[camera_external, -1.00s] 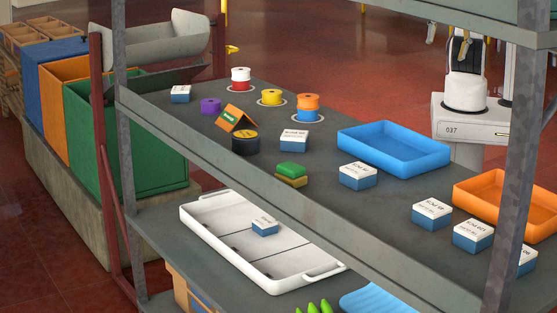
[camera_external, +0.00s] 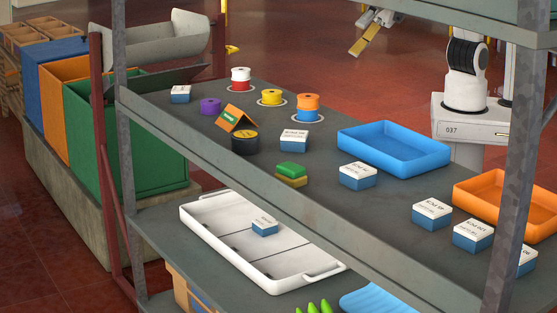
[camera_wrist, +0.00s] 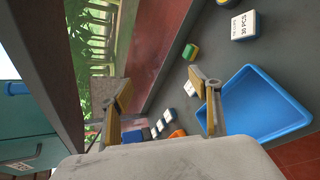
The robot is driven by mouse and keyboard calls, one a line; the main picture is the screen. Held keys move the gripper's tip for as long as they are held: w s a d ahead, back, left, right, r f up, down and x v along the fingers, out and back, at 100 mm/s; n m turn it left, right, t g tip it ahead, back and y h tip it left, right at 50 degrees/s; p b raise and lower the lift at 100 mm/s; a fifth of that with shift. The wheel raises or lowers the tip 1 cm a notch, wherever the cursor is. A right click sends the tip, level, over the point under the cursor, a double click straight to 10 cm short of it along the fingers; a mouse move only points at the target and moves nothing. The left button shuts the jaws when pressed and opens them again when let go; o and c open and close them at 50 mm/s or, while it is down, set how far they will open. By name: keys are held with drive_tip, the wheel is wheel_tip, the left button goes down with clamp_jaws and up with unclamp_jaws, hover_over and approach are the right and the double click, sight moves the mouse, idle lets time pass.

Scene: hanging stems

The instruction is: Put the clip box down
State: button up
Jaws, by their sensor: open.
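One box (camera_external: 264,226) lies in the white divided tray (camera_external: 217,244) on the lower shelf. On the upper shelf, boxes stand at the back left (camera_external: 181,94), beside the spools (camera_external: 294,140), before the blue tray (camera_external: 358,175) and near the orange tray (camera_external: 432,214). My gripper (camera_external: 366,40) is above and behind the shelf, apart from all boxes. In the wrist view its two yellow-padded fingers (camera_wrist: 160,85) are spread, with nothing between them.
A blue tray (camera_external: 395,168) and an orange tray (camera_external: 490,208) stand on the upper shelf. Spools (camera_external: 271,97), a black tin (camera_external: 245,144) and a green-yellow block (camera_external: 291,174) stand left. A metal post (camera_external: 518,180) and upper beam (camera_external: 480,12) frame the shelf.

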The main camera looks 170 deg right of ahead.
drive_tip(key=w+d+f+n+t+y, duration=0.25)
drive_tip(key=d+f+n, duration=0.45)
drive_tip(key=d+n, duration=0.35)
drive_tip(key=s+d+f+n+y, duration=0.2)
drive_tip(key=f+n, duration=0.2)
drive_tip(key=f, duration=0.1)
drive_tip(key=s+d+f+n+y, duration=0.1)
drive_tip(key=s+d+f+n, duration=0.1)
drive_tip(key=d+f+n, duration=0.1)
wheel_tip(320, 180, down, 3)
drive_tip(key=shift+r+n+y, duration=0.15)
drive_tip(key=shift+n+y, duration=0.2)
drive_tip(key=shift+n, duration=0.2)
drive_tip(key=shift+s+d, duration=0.1)
drive_tip(key=shift+f, duration=1.75)
drive_tip(key=shift+f, duration=0.15)
